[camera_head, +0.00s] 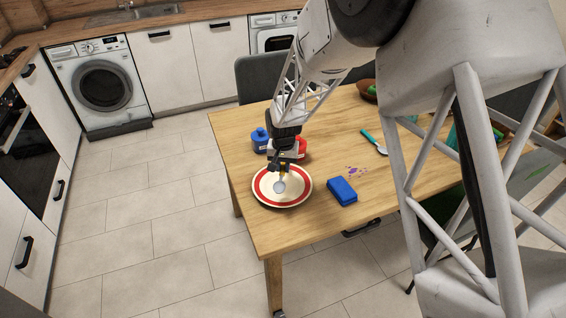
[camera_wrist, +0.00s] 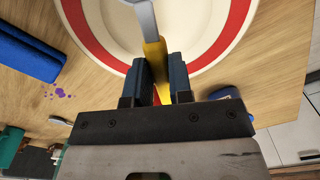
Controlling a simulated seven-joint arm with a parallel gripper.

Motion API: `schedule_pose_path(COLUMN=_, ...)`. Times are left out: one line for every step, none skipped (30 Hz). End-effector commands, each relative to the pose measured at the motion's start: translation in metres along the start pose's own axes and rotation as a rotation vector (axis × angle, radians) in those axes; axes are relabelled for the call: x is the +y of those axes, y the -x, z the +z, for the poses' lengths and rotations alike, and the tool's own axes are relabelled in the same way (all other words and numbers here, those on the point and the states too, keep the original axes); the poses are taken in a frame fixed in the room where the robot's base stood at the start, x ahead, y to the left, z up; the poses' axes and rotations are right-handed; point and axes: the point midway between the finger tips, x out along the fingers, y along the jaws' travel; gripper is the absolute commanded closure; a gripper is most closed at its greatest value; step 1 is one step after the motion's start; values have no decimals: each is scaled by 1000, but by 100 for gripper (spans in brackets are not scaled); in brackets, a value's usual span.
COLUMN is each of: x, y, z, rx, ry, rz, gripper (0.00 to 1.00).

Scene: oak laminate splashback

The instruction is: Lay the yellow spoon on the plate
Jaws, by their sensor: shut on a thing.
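My gripper (camera_head: 284,168) is shut on the yellow handle of the spoon, over the far part of the plate (camera_head: 263,190). In the wrist view the yellow spoon (camera_wrist: 153,52) runs up from between the fingers (camera_wrist: 158,75), and its metal part points over the plate (camera_wrist: 108,25). The spoon's grey bowl (camera_head: 279,187) shows against the middle of the plate in the head view. I cannot tell whether it touches the plate. The plate is cream with a red ring and lies near the table's left edge.
A blue sponge (camera_head: 342,190) lies right of the plate, with purple spots (camera_head: 356,171) behind it. A blue jar (camera_head: 260,141) and a red object (camera_head: 302,149) stand behind the plate. A teal-handled spoon (camera_head: 374,142) lies farther right. The wooden table (camera_head: 300,228) is clear in front.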

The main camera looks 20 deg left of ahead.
Motion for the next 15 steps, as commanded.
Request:
schedule_pose_path(x=0, y=-4, z=0, rx=-1, ry=0, rz=0, gripper=100)
schedule_pose_path(x=0, y=-5, z=0, rx=-1, ry=0, rz=0, gripper=100)
schedule_pose_path(x=0, y=-7, z=0, rx=-1, ry=0, rz=0, gripper=100)
schedule_pose_path(x=0, y=-9, z=0, rx=-1, ry=0, rz=0, gripper=100)
schedule_pose_path(x=0, y=-11, z=0, rx=-1, ry=0, rz=0, gripper=100)
schedule_pose_path(x=0, y=-13, z=0, rx=-1, ry=0, rz=0, gripper=100)
schedule_pose_path(x=0, y=-14, z=0, rx=-1, ry=0, rz=0, gripper=100)
schedule_pose_path(x=0, y=-16, z=0, rx=-1, ry=0, rz=1, gripper=100)
schedule_pose_path(x=0, y=-18, z=0, rx=-1, ry=0, rz=0, gripper=100)
schedule_pose_path(x=0, y=-20, z=0, rx=-1, ry=0, rz=0, gripper=100)
schedule_pose_path(x=0, y=-22, z=0, rx=-1, ry=0, rz=0, gripper=100)
schedule_pose_path(x=0, y=-24, z=0, rx=-1, ry=0, rz=0, gripper=100)
schedule_pose_path(x=0, y=-25, z=0, rx=0, ry=0, rz=0, gripper=100)
schedule_pose_path(x=0, y=-26, z=0, rx=0, ry=0, rz=0, gripper=100)
schedule_pose_path(x=0, y=-28, z=0, rx=0, ry=0, rz=0, gripper=100)
